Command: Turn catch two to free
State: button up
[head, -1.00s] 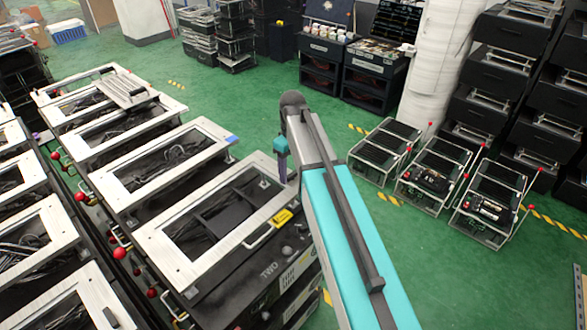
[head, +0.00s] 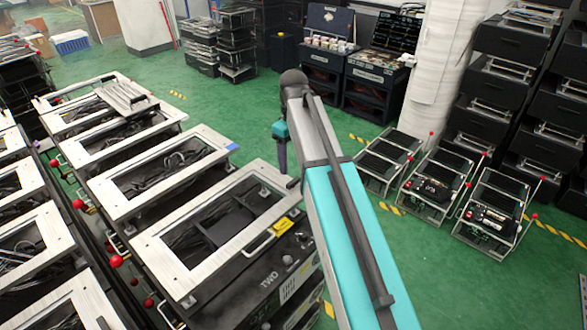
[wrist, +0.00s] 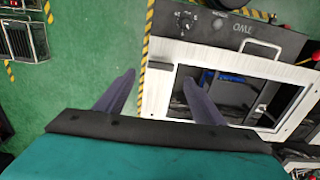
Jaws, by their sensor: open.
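The unit marked TWO (head: 270,276) is a black box with a pale metal top frame (head: 160,250), below my arm in the head view.
Similar framed units with red-ball levers (head: 116,262) stand in rows at left. Small racks (head: 430,190) stand on the right, before tall black stacks (head: 500,90) and a white column (head: 440,70). Green floor (head: 225,110) is clear beyond the unit.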

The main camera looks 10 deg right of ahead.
notch_tip(320, 180, up, 6)
jog(key=b, duration=0.1)
jog(key=shift+r, duration=0.15)
dwell(0.7)
